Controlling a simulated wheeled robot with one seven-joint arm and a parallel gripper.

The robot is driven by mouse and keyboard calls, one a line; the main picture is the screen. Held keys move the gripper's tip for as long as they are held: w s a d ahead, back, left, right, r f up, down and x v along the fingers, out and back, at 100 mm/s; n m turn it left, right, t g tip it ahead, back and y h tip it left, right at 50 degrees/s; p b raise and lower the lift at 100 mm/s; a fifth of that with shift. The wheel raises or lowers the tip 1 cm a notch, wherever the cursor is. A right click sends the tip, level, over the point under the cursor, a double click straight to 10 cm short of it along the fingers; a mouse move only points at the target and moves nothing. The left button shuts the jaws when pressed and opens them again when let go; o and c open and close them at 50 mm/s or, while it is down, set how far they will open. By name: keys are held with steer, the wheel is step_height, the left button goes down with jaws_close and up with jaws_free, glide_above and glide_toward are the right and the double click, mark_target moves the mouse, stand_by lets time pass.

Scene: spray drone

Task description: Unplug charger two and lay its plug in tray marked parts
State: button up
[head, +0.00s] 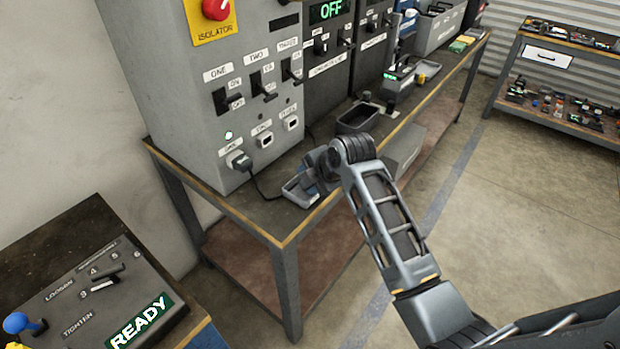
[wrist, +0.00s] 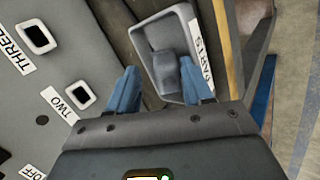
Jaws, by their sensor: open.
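Socket two (wrist: 81,97) on the grey cabinet is empty in the wrist view; it also shows empty in the head view (head: 265,139). The grey tray marked PARTS (wrist: 194,18) lies on the bench, and its edge shows in the head view (head: 299,196). A grey block-shaped piece, seemingly a plug (wrist: 166,68), lies in the tray. My gripper (wrist: 160,86) is over the tray's near end, its blue fingers open and apart, with the piece beyond and between them. In the head view my gripper (head: 314,172) partly hides the tray.
A dark plug (head: 239,161) with a black cable sits in socket one, near a green light (head: 228,134). Socket three (head: 291,124) is empty. Another dark tray (head: 354,118) stands farther along the bench. A control console (head: 90,285) reading READY is at lower left.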

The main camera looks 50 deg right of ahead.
steer(key=shift+s+f, duration=0.15)
steer(key=shift+s, duration=0.1)
steer(key=v, duration=0.7)
steer(key=shift+r, duration=0.45)
steer(key=shift+a, duration=0.1)
